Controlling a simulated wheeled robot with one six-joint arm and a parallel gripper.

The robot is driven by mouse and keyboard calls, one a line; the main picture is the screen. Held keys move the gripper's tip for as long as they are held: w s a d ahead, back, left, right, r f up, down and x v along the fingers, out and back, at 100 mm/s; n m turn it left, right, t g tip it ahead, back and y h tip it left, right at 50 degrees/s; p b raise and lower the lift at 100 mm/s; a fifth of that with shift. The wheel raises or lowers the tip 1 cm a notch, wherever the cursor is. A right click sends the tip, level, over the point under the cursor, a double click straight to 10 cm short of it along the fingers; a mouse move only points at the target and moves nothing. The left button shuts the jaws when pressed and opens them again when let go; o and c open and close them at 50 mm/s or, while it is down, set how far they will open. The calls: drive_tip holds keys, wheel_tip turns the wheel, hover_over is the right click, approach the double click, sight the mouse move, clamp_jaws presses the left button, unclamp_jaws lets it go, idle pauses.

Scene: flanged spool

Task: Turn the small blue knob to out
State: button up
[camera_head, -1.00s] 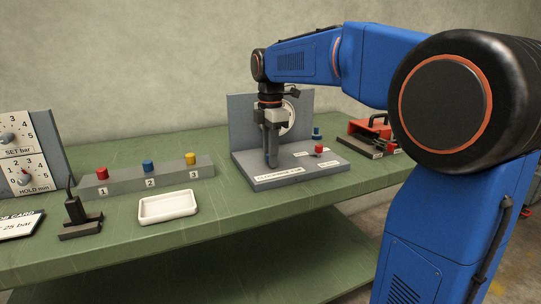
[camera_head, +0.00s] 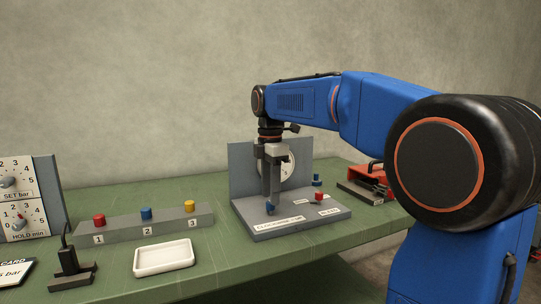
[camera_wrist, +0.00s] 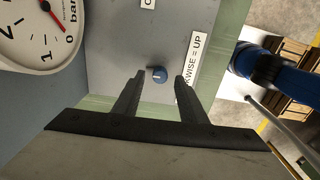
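The small blue knob (camera_wrist: 159,75) sits on the grey plate of the gauge stand. In the wrist view it lies between and slightly beyond my two fingertips, with a light mark on its top. My gripper (camera_wrist: 159,76) points down at it and is open, with a gap on each side of the knob. In the head view the knob (camera_head: 270,208) shows at the fingertips of my gripper (camera_head: 271,203). A label ending "KWISE = UP" (camera_wrist: 192,65) lies beside it; another label is cut off. No "out" mark is readable.
The round bar gauge (camera_wrist: 40,30) stands close by on an upright panel. A red knob (camera_head: 319,196) is on the same base, and a blue-topped part (camera_head: 317,180) stands behind. A button box (camera_head: 150,222) and white tray (camera_head: 164,258) are to the left.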

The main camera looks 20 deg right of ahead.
wheel_tip(320, 180, up, 14)
drive_tip(key=shift+f, duration=0.2)
idle(0.5)
drive_tip(key=s+f+m+t, duration=0.2)
drive_tip(key=s+f+m, duration=0.7)
drive_tip(key=s+f, duration=0.5)
drive_tip(key=s+d+f+m+t, duration=0.1)
drive_tip(key=s+f+m+t, duration=0.1)
drive_tip(key=s+f+m, duration=0.7)
drive_tip(key=s+f, duration=0.6)
drive_tip(key=f, duration=0.4)
drive_tip(key=shift+s+m+t, duration=0.2)
drive_tip(key=shift+m+t, duration=0.1)
drive_tip(key=shift+t, duration=0.1)
